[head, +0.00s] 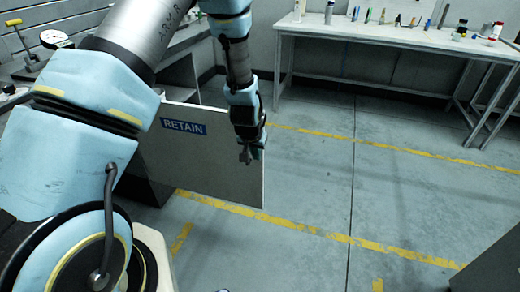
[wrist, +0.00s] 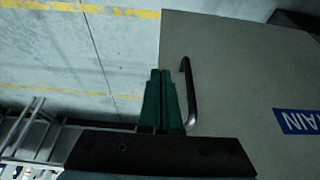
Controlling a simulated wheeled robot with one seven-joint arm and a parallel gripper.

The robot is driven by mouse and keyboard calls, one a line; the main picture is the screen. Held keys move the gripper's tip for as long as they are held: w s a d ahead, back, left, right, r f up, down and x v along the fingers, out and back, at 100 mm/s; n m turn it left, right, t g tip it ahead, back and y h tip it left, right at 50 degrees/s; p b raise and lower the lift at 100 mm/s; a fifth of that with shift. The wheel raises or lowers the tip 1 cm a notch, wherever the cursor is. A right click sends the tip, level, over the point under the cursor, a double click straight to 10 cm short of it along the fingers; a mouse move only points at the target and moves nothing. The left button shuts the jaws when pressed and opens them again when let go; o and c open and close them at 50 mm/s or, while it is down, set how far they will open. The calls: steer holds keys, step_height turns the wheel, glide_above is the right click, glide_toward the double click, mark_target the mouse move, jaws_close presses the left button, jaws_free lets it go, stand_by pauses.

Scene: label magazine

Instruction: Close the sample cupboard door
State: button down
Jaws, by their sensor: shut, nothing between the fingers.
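The sample cupboard door (head: 205,168) is a grey panel with a blue RETAIN label (head: 184,126). It stands swung open, out over the floor. The cupboard's body is mostly hidden behind my arm. My gripper (head: 245,158) is in front of the door near its free right edge, pointing down. In the wrist view the green fingers (wrist: 163,78) are shut together with nothing between them. They lie beside the dark bar handle (wrist: 188,90) on the door panel (wrist: 235,70), close to the door's edge. I cannot tell whether they touch the handle.
A white table (head: 400,42) with bottles and small tools stands at the back right. A bench with a dial gauge (head: 56,39) is at the left. The floor (head: 330,180) right of the door is clear, with yellow lines. A dark object (head: 490,268) is at lower right.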

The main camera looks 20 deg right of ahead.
steer(key=shift+w+d+f+p, duration=0.4)
steer(key=shift+w+d+f, duration=0.15)
steer(key=shift+w+d, duration=0.3)
steer(key=shift+w+d+f+p, duration=0.35)
steer(key=shift+w+d+f, duration=0.2)
steer(key=shift+w+d, duration=0.3)
steer(key=shift+w, duration=0.1)
